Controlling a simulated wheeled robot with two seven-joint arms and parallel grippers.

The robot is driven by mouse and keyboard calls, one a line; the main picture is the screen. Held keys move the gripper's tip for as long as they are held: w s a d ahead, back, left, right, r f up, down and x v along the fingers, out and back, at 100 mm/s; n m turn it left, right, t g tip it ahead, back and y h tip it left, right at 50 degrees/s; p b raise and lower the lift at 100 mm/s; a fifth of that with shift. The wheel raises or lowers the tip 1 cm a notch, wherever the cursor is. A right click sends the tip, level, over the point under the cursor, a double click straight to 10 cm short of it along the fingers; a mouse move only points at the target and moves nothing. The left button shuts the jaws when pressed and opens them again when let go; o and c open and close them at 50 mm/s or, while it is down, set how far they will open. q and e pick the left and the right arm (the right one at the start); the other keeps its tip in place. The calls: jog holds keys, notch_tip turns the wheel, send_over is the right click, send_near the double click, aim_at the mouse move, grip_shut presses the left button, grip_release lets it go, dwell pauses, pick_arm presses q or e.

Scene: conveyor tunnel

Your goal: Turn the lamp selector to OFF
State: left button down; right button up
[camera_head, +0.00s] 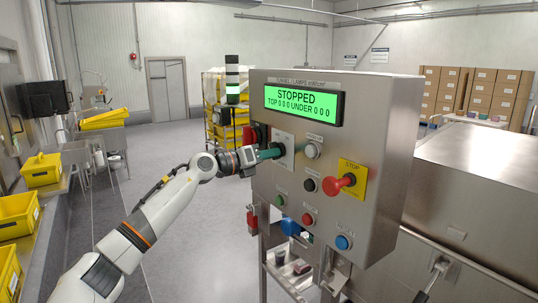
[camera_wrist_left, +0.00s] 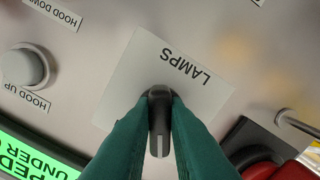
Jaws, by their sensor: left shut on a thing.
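The lamp selector (camera_wrist_left: 159,108) is a dark knob with a pale line on it, on a light plate marked LAMPS (camera_wrist_left: 128,80). In the left wrist view the lettering is upside down and the pale line points to the bottom of the picture. My left gripper (camera_wrist_left: 158,125) has its green fingers shut on the knob, one on each side. In the head view the left gripper (camera_head: 275,152) reaches the left part of the steel control panel (camera_head: 375,115), and its fingers hide the knob. No OFF mark is readable. My right gripper is not in view.
The green display (camera_head: 302,102) reads STOPPED. A red stop button (camera_head: 340,185) on a yellow plate and several other buttons sit right of and below the selector. A grey HOOD knob (camera_wrist_left: 25,67) and a red part (camera_wrist_left: 275,168) are near the fingers.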

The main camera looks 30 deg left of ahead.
pick_arm(q)
jog(key=c, duration=1.4)
grip_release()
jog(key=shift+c, duration=0.2)
jog(key=b+v, duration=0.7)
jog(key=v, duration=0.5)
